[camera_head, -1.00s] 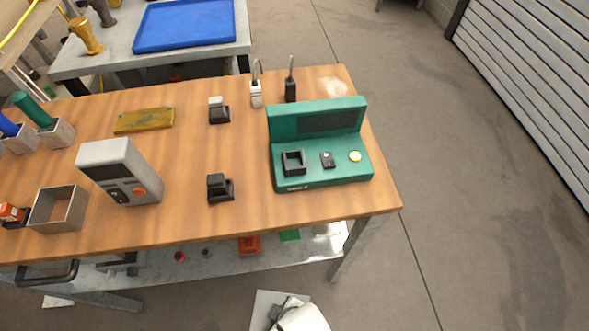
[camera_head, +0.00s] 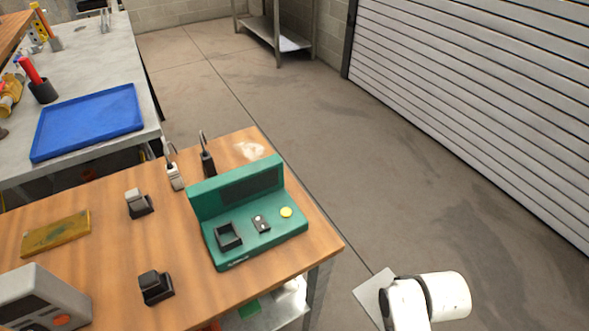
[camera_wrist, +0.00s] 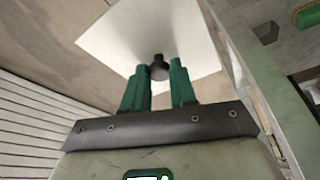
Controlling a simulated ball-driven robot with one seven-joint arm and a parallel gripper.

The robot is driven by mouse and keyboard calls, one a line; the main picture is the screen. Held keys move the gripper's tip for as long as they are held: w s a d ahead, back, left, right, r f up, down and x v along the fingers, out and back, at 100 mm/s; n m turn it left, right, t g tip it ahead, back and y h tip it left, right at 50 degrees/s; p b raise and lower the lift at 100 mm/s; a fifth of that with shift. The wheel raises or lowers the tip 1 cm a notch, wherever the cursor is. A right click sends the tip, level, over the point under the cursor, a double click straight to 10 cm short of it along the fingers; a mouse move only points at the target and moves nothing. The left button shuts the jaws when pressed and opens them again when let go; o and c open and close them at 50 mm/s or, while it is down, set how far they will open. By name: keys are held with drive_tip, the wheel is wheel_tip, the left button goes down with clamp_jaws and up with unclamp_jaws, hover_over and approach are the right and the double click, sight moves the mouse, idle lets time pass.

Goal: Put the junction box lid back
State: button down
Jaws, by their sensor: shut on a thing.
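The lid is a flat white square plate (camera_wrist: 125,35) with a black knob in its middle. In the wrist view my gripper (camera_wrist: 160,72), with green fingers, is shut on that knob, and the plate spreads out beyond the fingertips. In the head view a corner of the plate (camera_head: 371,292) shows beside my white arm, in front of the bench's right end; my gripper is hidden there. The lid is in the air, apart from the bench. I cannot make out a junction box in the current views.
A wooden bench (camera_head: 190,290) on the left holds a green console (camera_head: 255,238), black-based small devices (camera_head: 155,287) and a brass plate (camera_head: 57,233). Behind it stands a grey table with a blue tray (camera_head: 88,120). Open floor (camera_head: 410,170) leads to a roller shutter (camera_head: 480,90).

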drive_tip(key=shift+m, duration=0.8)
drive_tip(key=w+d, duration=0.1)
drive_tip(key=w+d+r, duration=0.1)
drive_tip(key=d, duration=0.1)
drive_tip(key=shift+w+d, duration=0.1)
drive_tip(key=a+r, duration=0.1)
drive_tip(key=a, duration=0.1)
drive_tip(key=a+p, duration=0.1)
drive_tip(key=a, duration=0.1)
drive_tip(key=a+r+p, duration=0.1)
drive_tip(key=a, duration=0.2)
drive_tip(key=shift+r, duration=0.3)
